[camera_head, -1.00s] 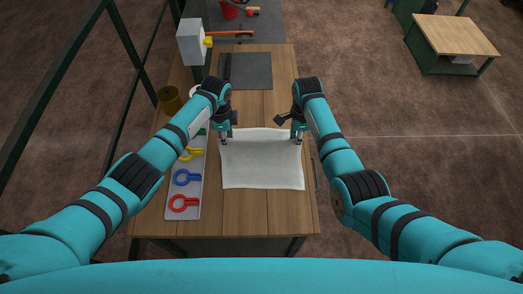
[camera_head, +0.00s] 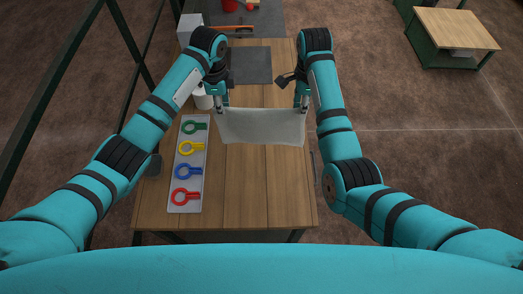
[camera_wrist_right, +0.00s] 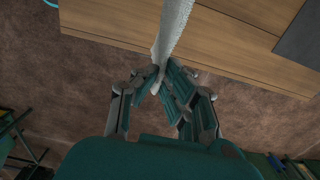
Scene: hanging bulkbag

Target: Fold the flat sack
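The white sack (camera_head: 262,127) hangs between my two grippers in the head view, its top edge held up and its lower part hanging toward the near side over the wooden table. My left gripper (camera_head: 221,106) is shut on its top left corner. My right gripper (camera_head: 301,104) is at its top right corner. In the right wrist view, the fingers of the right gripper (camera_wrist_right: 158,74) close on the edge of the sack (camera_wrist_right: 172,30), which stretches away as a narrow strip. Whether the sack's lower edge touches the table is hard to tell.
A grey tray (camera_head: 186,208) with several coloured ring-shaped pieces lies on the left of the table (camera_head: 260,200). A dark mat (camera_head: 250,66) lies at the back, and a white cylinder (camera_head: 203,99) stands near my left arm. The table's front middle is clear.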

